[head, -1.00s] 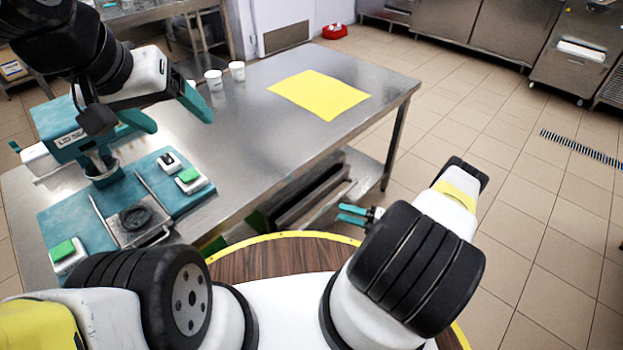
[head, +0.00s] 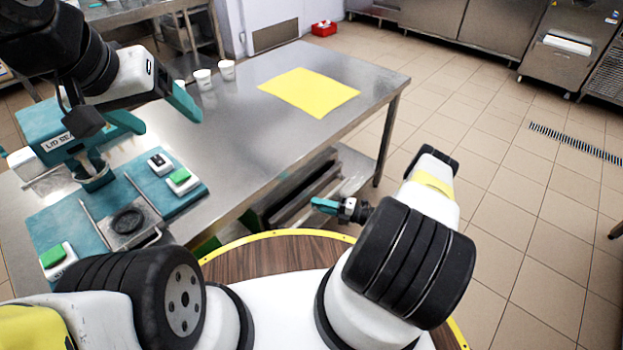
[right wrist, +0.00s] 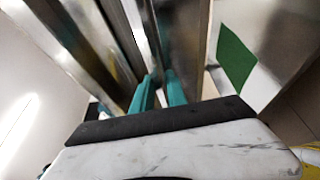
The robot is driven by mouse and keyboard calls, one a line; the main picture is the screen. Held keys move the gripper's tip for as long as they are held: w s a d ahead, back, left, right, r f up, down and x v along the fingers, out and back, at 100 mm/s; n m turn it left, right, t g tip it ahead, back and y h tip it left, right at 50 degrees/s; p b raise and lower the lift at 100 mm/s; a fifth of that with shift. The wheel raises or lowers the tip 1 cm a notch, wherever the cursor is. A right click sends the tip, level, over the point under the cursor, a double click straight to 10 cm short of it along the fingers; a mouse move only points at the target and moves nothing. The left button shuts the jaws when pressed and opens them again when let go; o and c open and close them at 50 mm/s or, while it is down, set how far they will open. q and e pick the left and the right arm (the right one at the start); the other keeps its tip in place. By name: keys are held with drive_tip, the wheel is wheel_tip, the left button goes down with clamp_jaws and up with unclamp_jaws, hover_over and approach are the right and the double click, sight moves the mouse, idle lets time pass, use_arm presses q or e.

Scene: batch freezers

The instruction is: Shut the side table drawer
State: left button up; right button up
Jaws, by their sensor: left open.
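The steel side table (head: 270,125) fills the middle of the head view. Under its front edge is an open-looking metal drawer (head: 298,188) with a dark inside, partly hidden by the tabletop. My right gripper (head: 322,205), with teal fingers, is close in front of this drawer. In the right wrist view its fingers (right wrist: 159,88) lie close together among long metal edges (right wrist: 180,35); whether they touch or grip one is unclear. My left gripper (head: 160,112) is open over the left part of the table, above the teal station, and appears empty.
A yellow sheet (head: 308,93) lies on the tabletop, with white cups (head: 227,70) behind the left gripper. The teal station (head: 165,190) has green-topped parts. A green panel (right wrist: 236,56) shows in the right wrist view. Tiled floor (head: 500,180) is free at the right.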

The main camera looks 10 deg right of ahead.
sight(310, 198)
clamp_jaws()
idle(1.0)
drive_tip(key=shift+w+a, duration=0.7)
drive_tip(key=shift+w, duration=0.2)
drive_tip(key=shift+w+a, duration=0.65)
drive_tip(key=shift+w, duration=0.25)
drive_tip(key=o, duration=0.6)
unclamp_jaws()
drive_tip(key=shift+o, duration=0.2)
drive_tip(key=shift+a, duration=0.1)
drive_tip(key=v, duration=0.7)
drive_tip(key=shift+s+d, duration=0.15)
drive_tip(key=shift+d, duration=0.2)
